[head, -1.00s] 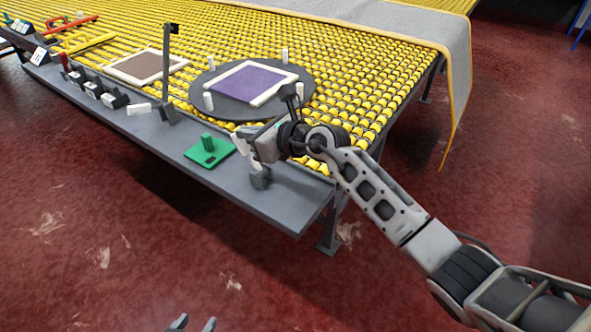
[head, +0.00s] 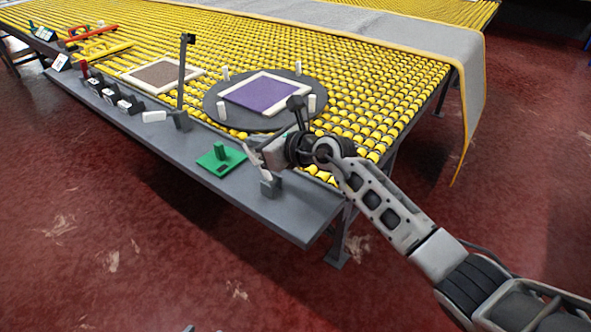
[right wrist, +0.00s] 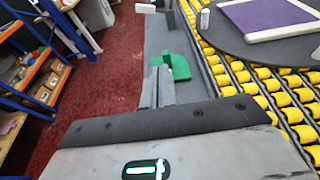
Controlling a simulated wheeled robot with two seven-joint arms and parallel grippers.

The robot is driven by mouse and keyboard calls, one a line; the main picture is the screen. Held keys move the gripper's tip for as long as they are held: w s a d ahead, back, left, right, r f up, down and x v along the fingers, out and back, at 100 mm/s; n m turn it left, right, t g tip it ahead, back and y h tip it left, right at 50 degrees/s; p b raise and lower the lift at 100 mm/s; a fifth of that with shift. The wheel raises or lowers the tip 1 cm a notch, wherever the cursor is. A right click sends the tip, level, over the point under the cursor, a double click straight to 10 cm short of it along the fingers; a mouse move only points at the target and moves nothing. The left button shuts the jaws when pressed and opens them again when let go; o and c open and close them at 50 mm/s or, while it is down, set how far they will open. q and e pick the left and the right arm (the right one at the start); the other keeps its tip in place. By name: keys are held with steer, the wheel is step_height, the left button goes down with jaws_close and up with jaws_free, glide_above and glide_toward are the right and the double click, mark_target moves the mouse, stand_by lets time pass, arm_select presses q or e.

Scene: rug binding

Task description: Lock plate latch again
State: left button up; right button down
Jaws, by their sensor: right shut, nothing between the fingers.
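A dark round plate (head: 217,107) lies on the yellow rollers, bearing a purple square in a pale frame (head: 262,93) with several white pegs around it. My right gripper (head: 254,156) is shut and empty, low over the ledge between this block and a green plate with a green grip (head: 221,157). In the right wrist view its fingertips (right wrist: 160,74) are together beside the green plate (right wrist: 180,67). Only a speck of my left gripper (head: 189,328) shows at the bottom edge.
A dark post (head: 182,75) rises from the ledge beside a white block (head: 153,116). Several small blocks line the ledge to the left, near a brown framed square (head: 160,74). A grey sheet with yellow edging (head: 470,75) hangs over the table's right end.

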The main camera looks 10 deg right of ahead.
steer(key=shift+s+r+p, duration=0.1)
steer(key=shift+r+p, duration=0.4)
arm_select(q)
steer(key=shift+a+r+p, duration=0.1)
steer(key=shift+r+p, duration=0.7)
steer(key=shift+p, duration=0.35)
arm_select(e)
steer(key=s+d+r, duration=0.3)
steer(key=r, duration=0.8)
steer(key=shift+d, duration=0.35)
arm_select(q)
steer(key=shift+s, duration=0.1)
arm_select(e)
steer(key=shift+s, duration=0.1)
